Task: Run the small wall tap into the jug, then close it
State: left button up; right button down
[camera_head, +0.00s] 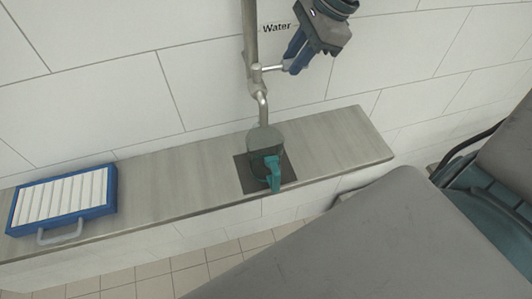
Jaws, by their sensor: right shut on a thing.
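The small wall tap (256,88) is metal and hangs on a vertical pipe against the tiled wall, under a "Water" label (277,28). Its curved spout (263,108) points down over the jug. The jug (264,141) is grey with a teal handle (272,172) facing front, and stands upright on a dark square mat (288,178) on the shelf. My right gripper (294,60) comes from the top and is shut on the tap's side lever, whose end its blue fingers hide. I cannot tell whether water runs, and the jug's inside is not clear. My left gripper is not in view.
The grey shelf (330,142) runs along the wall. A blue tray with white slats and a grey handle (63,197) sits at its left end. The shelf between tray and mat is bare, as is its right end. Tiled floor (205,272) shows below.

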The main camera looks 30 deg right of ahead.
jog(key=s+m+b, duration=0.1)
jog(key=b, duration=0.1)
jog(key=s+a+m+t+h+b, duration=0.1)
jog(key=m+b, duration=0.1)
jog(key=b, duration=0.1)
dwell(0.4)
dwell(0.8)
dwell(6.3)
